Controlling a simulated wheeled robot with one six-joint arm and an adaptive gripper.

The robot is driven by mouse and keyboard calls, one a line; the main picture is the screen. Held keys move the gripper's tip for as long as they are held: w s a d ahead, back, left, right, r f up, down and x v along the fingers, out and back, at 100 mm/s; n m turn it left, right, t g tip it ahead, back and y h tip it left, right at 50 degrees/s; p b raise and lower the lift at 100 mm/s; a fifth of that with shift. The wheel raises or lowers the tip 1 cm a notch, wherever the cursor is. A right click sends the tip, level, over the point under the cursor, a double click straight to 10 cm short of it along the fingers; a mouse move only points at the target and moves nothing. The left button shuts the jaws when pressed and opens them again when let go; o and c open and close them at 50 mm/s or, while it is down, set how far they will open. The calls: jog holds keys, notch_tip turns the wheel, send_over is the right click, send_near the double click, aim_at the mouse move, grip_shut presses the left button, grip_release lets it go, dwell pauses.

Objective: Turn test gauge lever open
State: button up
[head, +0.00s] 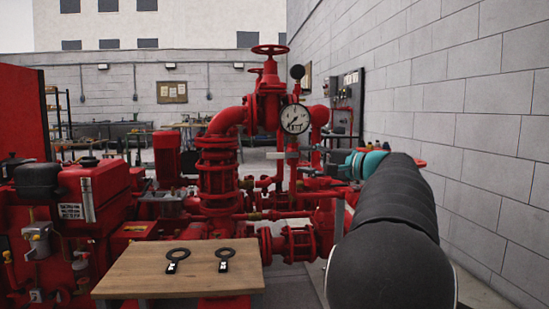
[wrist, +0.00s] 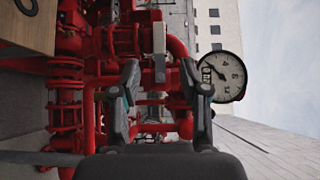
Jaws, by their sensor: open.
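The test gauge (head: 294,118) is a round white dial on the red pump pipework; in the wrist view it (wrist: 222,76) is at the right, turned sideways. A pale grey bar, which looks like the lever (head: 284,155), lies level below the gauge. In the wrist view the lever (wrist: 159,42) points toward me, between the fingertips in the picture. My gripper (wrist: 159,68) is open with a finger on either side of it; no contact is visible, and depth is unclear. In the head view my gripper (head: 313,160) is small, just right of the lever.
A wooden table (head: 140,278) with two black ring-ended tools (head: 177,258) stands at the front left. Red machinery (head: 85,185) fills the left. A red handwheel (head: 270,49) tops the pipework. A grey block wall (head: 460,110) runs along the right.

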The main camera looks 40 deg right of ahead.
aim_at(277, 156)
jog(key=x, duration=1)
jog(key=shift+w+a, duration=0.15)
jog(key=shift+w, duration=0.05)
grip_shut()
